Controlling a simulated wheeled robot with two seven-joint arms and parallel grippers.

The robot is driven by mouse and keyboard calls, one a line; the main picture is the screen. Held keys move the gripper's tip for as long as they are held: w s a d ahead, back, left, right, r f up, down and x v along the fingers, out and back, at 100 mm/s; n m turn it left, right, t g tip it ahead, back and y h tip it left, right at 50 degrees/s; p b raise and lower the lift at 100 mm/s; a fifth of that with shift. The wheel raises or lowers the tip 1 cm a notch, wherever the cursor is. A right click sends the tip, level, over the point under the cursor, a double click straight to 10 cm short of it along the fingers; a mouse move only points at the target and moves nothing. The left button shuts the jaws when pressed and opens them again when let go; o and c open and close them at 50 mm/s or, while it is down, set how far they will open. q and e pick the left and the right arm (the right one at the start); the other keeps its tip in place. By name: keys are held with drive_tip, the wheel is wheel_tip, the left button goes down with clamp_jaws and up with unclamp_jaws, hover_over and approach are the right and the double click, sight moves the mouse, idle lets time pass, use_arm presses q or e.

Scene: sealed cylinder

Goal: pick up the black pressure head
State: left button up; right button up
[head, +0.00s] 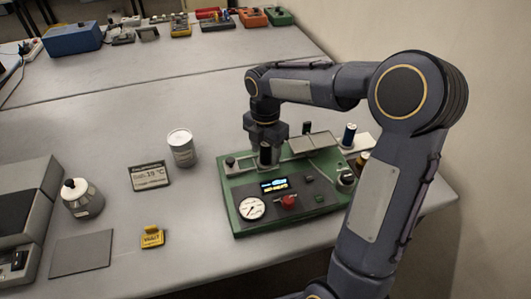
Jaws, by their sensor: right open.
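My right gripper (266,148) points down over the back left part of a green device (240,217). It is open, with its fingers around or just above a small dark cylindrical part (265,156), which looks like the black pressure head. The fingers partly hide this part, and I cannot tell whether they touch it. The green device has a dial gauge (251,208), a small lit display (274,186) and a red knob (288,201). My left gripper is not in view.
A grey machine (22,215) is at the far left.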

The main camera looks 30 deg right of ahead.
drive_tip(key=shift+f, duration=0.1)
clamp_jaws()
idle(0.3)
